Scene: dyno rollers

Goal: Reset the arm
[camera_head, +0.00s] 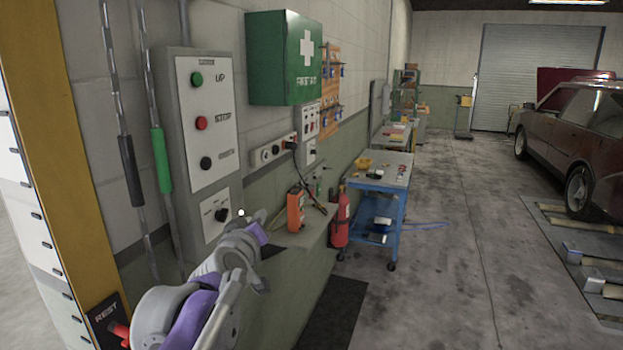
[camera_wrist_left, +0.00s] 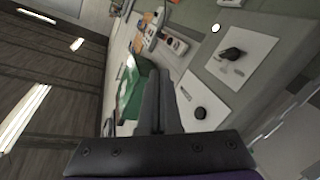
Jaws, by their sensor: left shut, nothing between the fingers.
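My left arm comes up from the bottom left in the head view. Its gripper (camera_head: 262,217) is in front of the wall, just right of the lower panel's black rotary knob (camera_head: 222,215). In the left wrist view the two dark fingers (camera_wrist_left: 158,85) are together with nothing between them. The knob also shows in the left wrist view (camera_wrist_left: 233,53), to the right of the fingers and apart from them. The grey control box (camera_head: 207,150) above has green, red and black buttons. My right gripper is not in view.
A green first aid cabinet (camera_head: 284,58) juts from the wall. An orange device (camera_head: 296,210) stands on a ledge near a red fire extinguisher (camera_head: 341,218). A blue cart (camera_head: 377,215) stands behind. A dark red car (camera_head: 575,130) is at right.

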